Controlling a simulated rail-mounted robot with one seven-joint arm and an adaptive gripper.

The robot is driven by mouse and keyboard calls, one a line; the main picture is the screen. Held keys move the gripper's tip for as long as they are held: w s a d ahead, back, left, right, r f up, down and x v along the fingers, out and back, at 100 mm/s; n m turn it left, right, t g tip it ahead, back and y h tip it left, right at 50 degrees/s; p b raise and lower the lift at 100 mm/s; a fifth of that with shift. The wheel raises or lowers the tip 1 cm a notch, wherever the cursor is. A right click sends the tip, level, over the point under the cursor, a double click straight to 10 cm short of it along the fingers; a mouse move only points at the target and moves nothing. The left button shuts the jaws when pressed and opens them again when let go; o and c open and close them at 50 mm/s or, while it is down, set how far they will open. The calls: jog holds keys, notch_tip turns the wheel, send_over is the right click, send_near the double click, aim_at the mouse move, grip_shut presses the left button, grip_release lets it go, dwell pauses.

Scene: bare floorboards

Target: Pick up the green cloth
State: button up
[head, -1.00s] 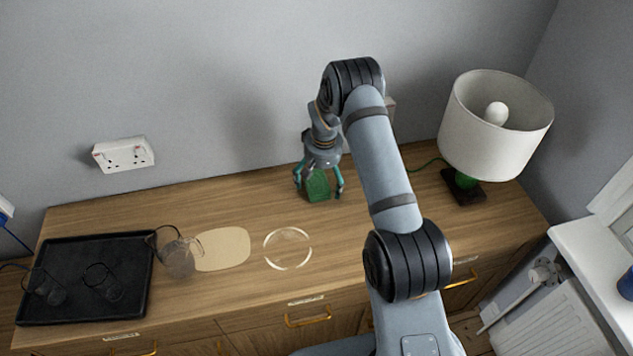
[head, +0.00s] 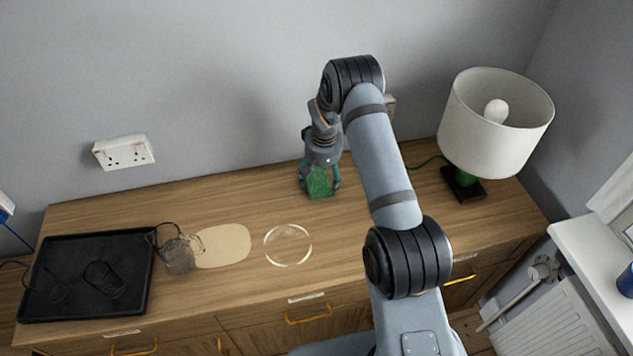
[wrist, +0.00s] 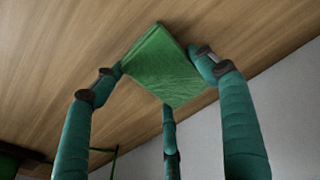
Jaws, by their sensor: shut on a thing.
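The green cloth (head: 319,181) is a folded, block-like green piece at the back middle of the wooden sideboard, near the wall. My gripper (head: 320,184) points down over it with its teal fingers closed in on its sides. In the wrist view the cloth (wrist: 165,68) sits between the fingers of my gripper (wrist: 165,75), with fingertips touching its left and right edges and a third finger at its near side. The cloth appears to be at the wooden surface; any gap beneath it cannot be told.
A lamp with a white shade (head: 496,120) stands at the right of the sideboard (head: 215,205). A black tray (head: 88,309) with glassware lies at the left. A glass jug (head: 179,255), a beige mat (head: 222,246) and a clear round dish (head: 288,245) are front left of my gripper.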

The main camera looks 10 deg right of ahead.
aim_at(321, 176)
jog(key=shift+c, duration=0.6)
jog(key=shift+w+r, duration=0.1)
jog(key=shift+r, duration=0.35)
notch_tip(321, 176, up, 2)
jog(key=shift+r+b, duration=0.25)
jog(key=shift+b, duration=0.6)
jog(key=s+d+r+b, duration=0.1)
jog(key=s+d+r, duration=0.1)
jog(key=s, duration=0.1)
jog(key=s+d+r+b, duration=0.1)
jog(key=s+d+r, duration=0.1)
jog(key=s+r, duration=0.1)
jog(key=s+d+r+b, duration=0.1)
jog(key=s+d+r, duration=0.1)
jog(key=s, duration=0.2)
jog(key=shift+d+r, duration=0.25)
jog(key=shift+r, duration=0.05)
jog(key=shift+w, duration=0.1)
jog(key=o, duration=0.5)
jog(key=c, duration=0.4)
jog(key=shift+f, duration=0.1)
